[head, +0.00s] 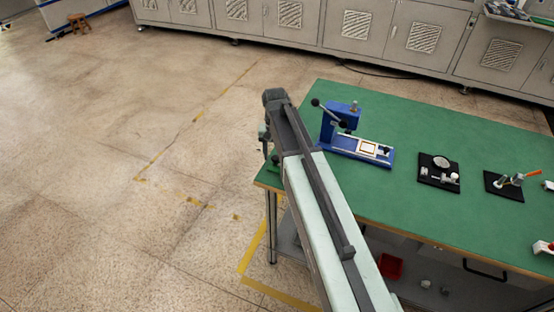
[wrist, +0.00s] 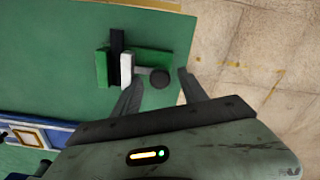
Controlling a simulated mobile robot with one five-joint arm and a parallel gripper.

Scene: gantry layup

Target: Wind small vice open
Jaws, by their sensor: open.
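The small vice has a green body (wrist: 150,60), a black jaw plate (wrist: 116,45) and a pale jaw (wrist: 126,70) close beside it. A grey screw ends in a dark round knob (wrist: 160,78) on its right, near the table edge. My gripper (wrist: 160,76) is open in the wrist view, one finger on each side of the knob in the picture. I cannot tell whether the fingers touch it or how far above it they are. In the head view a bit of the green vice (head: 273,158) shows at the table's left corner, mostly hidden by my arm.
The green-topped table (head: 460,130) carries a blue press (head: 338,122) just right of my arm. Black pads with small parts (head: 438,180) and tools (head: 505,188) lie further right. Clear floor (head: 130,130) lies left of the table; grey cabinets (head: 340,25) line the back.

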